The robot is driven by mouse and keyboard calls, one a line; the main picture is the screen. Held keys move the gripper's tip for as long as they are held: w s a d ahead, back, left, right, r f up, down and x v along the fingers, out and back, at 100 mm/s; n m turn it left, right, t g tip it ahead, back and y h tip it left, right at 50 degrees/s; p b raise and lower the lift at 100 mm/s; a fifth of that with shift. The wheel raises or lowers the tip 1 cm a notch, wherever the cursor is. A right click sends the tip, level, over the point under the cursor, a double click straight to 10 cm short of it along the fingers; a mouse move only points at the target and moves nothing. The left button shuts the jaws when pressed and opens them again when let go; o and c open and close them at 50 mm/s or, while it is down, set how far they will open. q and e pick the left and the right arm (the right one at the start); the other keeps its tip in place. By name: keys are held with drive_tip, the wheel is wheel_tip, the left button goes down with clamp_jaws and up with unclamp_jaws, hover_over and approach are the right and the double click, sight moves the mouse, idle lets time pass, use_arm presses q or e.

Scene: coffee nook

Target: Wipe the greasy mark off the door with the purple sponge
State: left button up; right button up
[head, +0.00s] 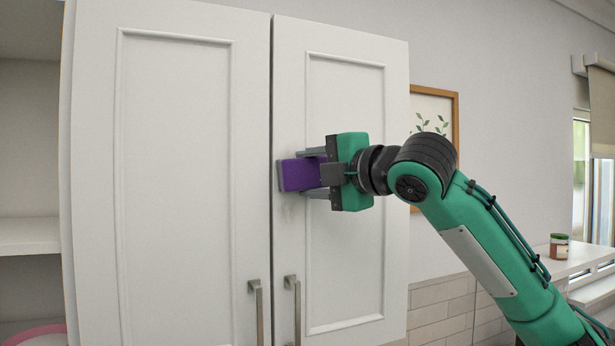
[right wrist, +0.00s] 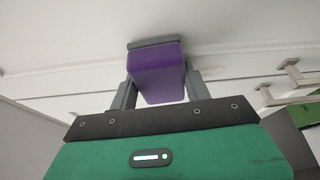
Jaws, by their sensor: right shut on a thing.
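The purple sponge (head: 298,175) has a grey pad on its far side. My right gripper (head: 312,173) is shut on it, with a finger on either side. The grey pad is at the right cabinet door (head: 345,230), near that door's left edge and above its handle; it appears to touch the door. The sponge also shows between the fingers in the right wrist view (right wrist: 158,78). A faint greyish smudge (head: 290,210) shows on the door just below the sponge. Whatever lies behind the sponge is hidden. My left gripper is not in view.
The left cabinet door (head: 178,180) is shut beside the right one. Two metal handles (head: 257,312) stick out low near the gap. A framed picture (head: 440,105) hangs to the right. A jar (head: 559,246) stands on a ledge at the far right.

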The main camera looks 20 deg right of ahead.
sight(290, 164)
drive_tip(key=shift+d+r, duration=0.1)
drive_tip(key=shift+r, duration=0.8)
drive_tip(key=shift+a+f, duration=0.15)
drive_tip(key=shift+a, duration=2.05)
drive_tip(key=shift+s+d+b, duration=0.2)
drive_tip(key=shift+s+b, duration=0.1)
drive_tip(key=shift+s, duration=2.65)
drive_tip(key=s, duration=0.3)
drive_tip(key=shift+f, duration=0.1)
